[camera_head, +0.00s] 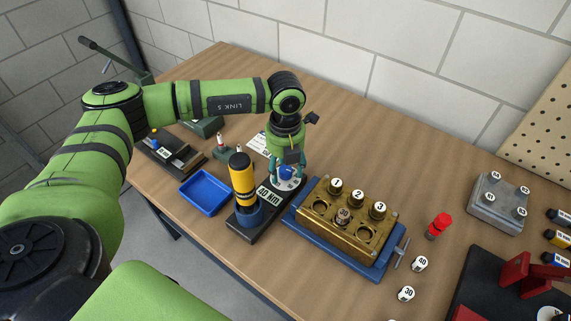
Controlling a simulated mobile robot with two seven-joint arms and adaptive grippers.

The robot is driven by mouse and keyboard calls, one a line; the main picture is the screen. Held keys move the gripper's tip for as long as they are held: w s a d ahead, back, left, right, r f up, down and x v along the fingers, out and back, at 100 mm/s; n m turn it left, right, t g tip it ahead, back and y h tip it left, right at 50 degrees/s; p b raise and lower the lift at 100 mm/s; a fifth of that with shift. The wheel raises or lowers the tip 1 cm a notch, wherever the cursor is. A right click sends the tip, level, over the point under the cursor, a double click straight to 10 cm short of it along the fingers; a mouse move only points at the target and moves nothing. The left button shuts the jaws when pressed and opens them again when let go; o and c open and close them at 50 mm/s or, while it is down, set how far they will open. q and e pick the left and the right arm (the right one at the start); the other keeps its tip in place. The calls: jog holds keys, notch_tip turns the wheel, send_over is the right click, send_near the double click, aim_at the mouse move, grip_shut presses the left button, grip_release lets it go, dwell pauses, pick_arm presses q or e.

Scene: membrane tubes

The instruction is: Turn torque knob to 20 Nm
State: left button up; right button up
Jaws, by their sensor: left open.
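A black torque unit (240,228) stands on the bench at the centre. The blue torque knob (286,172) sits on a pale round dial at the unit's far end. My left gripper (287,166) points down over the knob, its open fingers around or beside it; I cannot tell whether they touch. The gripper hides part of the knob and dial marks. My right gripper does not show.
A brass block (318,222) with numbered black-capped tubes sits in a blue vise (370,268) right of the unit. A blue tray (205,191) lies to the left. A red-capped item (439,225) and numbered sockets (419,264) stand at right. Bare wood lies behind the block.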

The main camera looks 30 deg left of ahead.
pick_arm(q)
grip_shut()
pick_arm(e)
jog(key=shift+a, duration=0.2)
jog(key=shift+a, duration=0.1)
pick_arm(q)
jog(key=shift+f+n+b, duration=0.1)
jog(key=shift+n+b, duration=0.2)
jog(key=shift+n, duration=0.1)
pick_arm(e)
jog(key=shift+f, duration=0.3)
pick_arm(q)
jog(key=shift+f+n+b, duration=0.1)
jog(key=shift+n+b, duration=0.5)
jog(key=shift+n, duration=0.3)
jog(key=n+b, duration=0.2)
jog(key=n, duration=0.2)
jog(key=n+b, duration=0.1)
jog(key=n, duration=0.4)
jog(key=shift+n, duration=2)
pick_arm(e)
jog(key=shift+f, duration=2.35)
